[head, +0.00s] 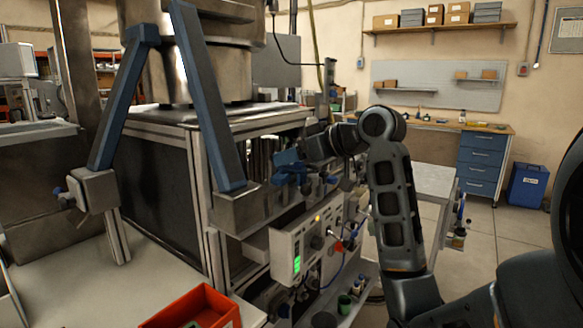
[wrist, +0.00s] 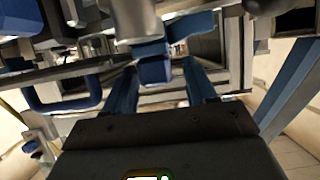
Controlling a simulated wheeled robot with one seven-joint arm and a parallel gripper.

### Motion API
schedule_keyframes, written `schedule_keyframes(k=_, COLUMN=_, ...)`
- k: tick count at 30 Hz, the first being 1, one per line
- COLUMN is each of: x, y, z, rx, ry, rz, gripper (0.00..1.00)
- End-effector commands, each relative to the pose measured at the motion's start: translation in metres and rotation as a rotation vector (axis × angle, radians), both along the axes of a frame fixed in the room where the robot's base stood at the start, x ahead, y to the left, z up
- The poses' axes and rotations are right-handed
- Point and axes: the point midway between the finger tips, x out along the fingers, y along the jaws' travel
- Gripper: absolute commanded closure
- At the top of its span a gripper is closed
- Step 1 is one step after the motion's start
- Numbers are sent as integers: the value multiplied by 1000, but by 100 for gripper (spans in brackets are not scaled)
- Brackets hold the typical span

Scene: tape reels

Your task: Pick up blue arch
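My gripper (head: 290,165) is stretched out to the front of the metal machine in the head view. In the wrist view its two blue fingers (wrist: 158,68) stand apart, and I see nothing clamped between them. A blue block-like piece (wrist: 154,70) shows between and beyond the fingertips; contact cannot be told. A rounded blue loop (wrist: 62,105), arch-like in shape, shows at the left of the wrist view. Large blue slanted bars (head: 204,100) form an arch-like frame on the machine in the head view. I cannot tell for sure which of these is the blue arch.
A control box (head: 288,250) with a lit green display sits below my gripper. An orange-red bin (head: 205,308) stands on the pale bench (head: 80,285) at front left. A blue drawer cabinet (head: 482,165) and a blue bin (head: 527,187) stand at the back right. Open floor lies at right.

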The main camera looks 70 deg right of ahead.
Motion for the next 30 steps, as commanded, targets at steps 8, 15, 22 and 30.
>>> schedule_keyframes(k=8, x=0, y=0, z=0, rx=0, ry=0, rz=0, gripper=71)
schedule_keyframes(k=15, x=0, y=0, z=0, rx=0, ry=0, rz=0, gripper=94)
schedule_keyframes(k=22, x=0, y=0, z=1, rx=0, ry=-1, rz=0, gripper=100)
schedule_keyframes(k=30, x=0, y=0, z=11, rx=-4, ry=-1, rz=2, gripper=100)
